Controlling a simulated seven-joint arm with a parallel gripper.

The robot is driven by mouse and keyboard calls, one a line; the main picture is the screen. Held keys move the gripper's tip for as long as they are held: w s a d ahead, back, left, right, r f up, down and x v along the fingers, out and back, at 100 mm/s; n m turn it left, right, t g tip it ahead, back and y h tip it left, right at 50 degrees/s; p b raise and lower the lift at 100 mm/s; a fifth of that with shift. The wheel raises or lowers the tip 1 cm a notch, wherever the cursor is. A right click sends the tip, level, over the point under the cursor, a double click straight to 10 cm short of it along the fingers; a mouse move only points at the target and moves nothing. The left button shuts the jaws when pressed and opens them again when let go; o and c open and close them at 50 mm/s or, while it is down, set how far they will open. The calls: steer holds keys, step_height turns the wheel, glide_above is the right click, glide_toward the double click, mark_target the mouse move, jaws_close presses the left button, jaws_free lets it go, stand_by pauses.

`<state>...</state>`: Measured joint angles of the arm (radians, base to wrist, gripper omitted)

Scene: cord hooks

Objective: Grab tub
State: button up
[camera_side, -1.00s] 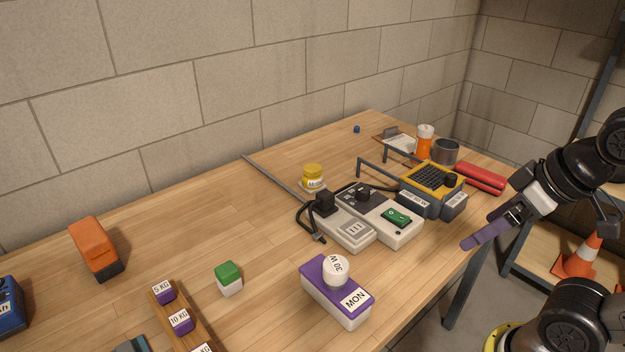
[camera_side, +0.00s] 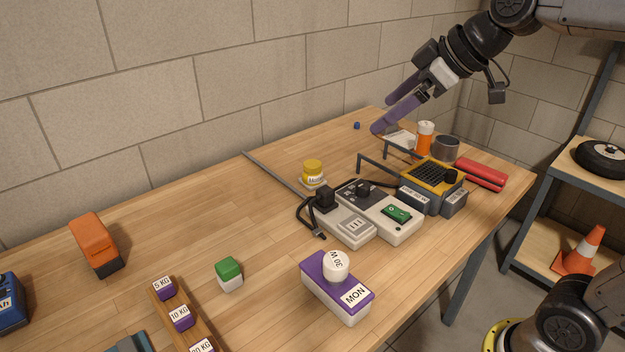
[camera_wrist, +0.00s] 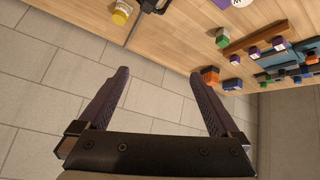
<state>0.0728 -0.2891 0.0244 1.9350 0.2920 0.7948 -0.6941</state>
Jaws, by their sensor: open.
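In the wrist view the tub (camera_wrist: 121,13) shows at the top edge, left of centre. My gripper (camera_side: 383,115) has purple fingers and is high above the back right of the table, up and to the right of the tub. In the wrist view my gripper (camera_wrist: 160,73) is open and empty, its fingers wide apart.
Grey units with black plugs and a cord (camera_side: 349,226) stand close right of the tub. A yellow and grey device (camera_side: 434,175) with raised bars, an orange bottle (camera_side: 424,140) and a metal cup (camera_side: 446,148) stand farther right.

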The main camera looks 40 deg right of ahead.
steer(key=w+d+f, duration=0.2)
steer(key=w+d, duration=0.1)
steer(key=w, duration=1)
steer(key=m+g, duration=0.1)
steer(key=g, duration=0.1)
glide_above(312, 164)
steer(key=s+d, duration=0.2)
steer(key=s, duration=0.3)
step_height(312, 164, down, 18)
steer(key=f, duration=0.1)
steer(key=shift+y, duration=0.3)
steer(key=x, duration=0.6)
steer(key=shift+w+d+f, duration=0.1)
steer(key=shift+w+d, duration=0.1)
steer(key=shift+w, duration=0.15)
steer(key=shift+x, duration=3.25)
steer(key=shift+s, duration=0.1)
steer(key=c, duration=1.5)
